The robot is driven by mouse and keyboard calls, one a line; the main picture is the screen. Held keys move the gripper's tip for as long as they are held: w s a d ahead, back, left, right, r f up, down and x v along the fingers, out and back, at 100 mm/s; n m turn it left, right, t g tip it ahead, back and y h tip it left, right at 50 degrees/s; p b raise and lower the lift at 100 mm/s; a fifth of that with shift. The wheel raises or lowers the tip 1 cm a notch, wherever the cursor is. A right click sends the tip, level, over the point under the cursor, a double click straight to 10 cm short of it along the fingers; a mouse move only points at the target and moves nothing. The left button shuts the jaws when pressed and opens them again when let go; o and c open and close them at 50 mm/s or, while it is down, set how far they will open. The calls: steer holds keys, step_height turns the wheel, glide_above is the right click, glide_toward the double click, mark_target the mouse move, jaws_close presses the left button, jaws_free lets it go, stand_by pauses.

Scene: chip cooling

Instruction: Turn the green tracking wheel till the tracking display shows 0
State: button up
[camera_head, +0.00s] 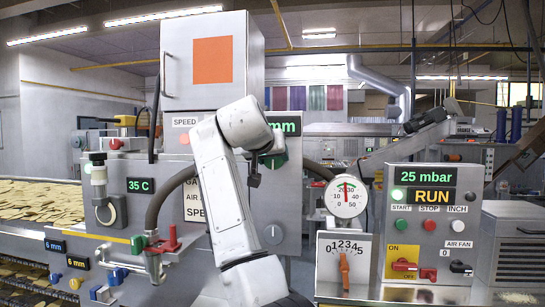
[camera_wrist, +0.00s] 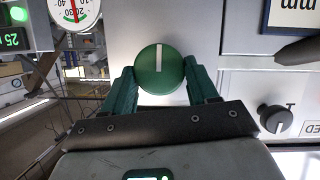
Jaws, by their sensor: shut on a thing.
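The green tracking wheel (camera_wrist: 160,68) is a round knob with a white line across its face, standing upright in the wrist view. My gripper (camera_wrist: 159,66) has its two teal fingers on either side of the wheel, shut on it. In the head view the wheel (camera_head: 279,147) shows partly behind my white arm, on the grey cabinet front. The display above it (camera_head: 288,126) shows green "mm"; my arm hides its digits.
A black knob (camera_wrist: 276,117) sits on the panel near the wheel. A round dial gauge (camera_head: 346,196) stands right of my arm, beside a box with a 25 mbar display (camera_head: 426,174) and RUN sign. A dark hose (camera_head: 171,196) passes left of my arm.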

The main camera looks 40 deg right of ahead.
steer(key=shift+f, duration=0.3)
steer(key=o, duration=1.1)
steer(key=shift+r, duration=0.15)
steer(key=shift+c, duration=0.2)
steer(key=shift+a+r, duration=0.1)
steer(key=shift+a, duration=0.05)
steer(key=b+v, duration=0.3)
steer(key=v, duration=0.7)
steer(key=shift+a+b, duration=0.2)
steer(key=shift+b, duration=0.2)
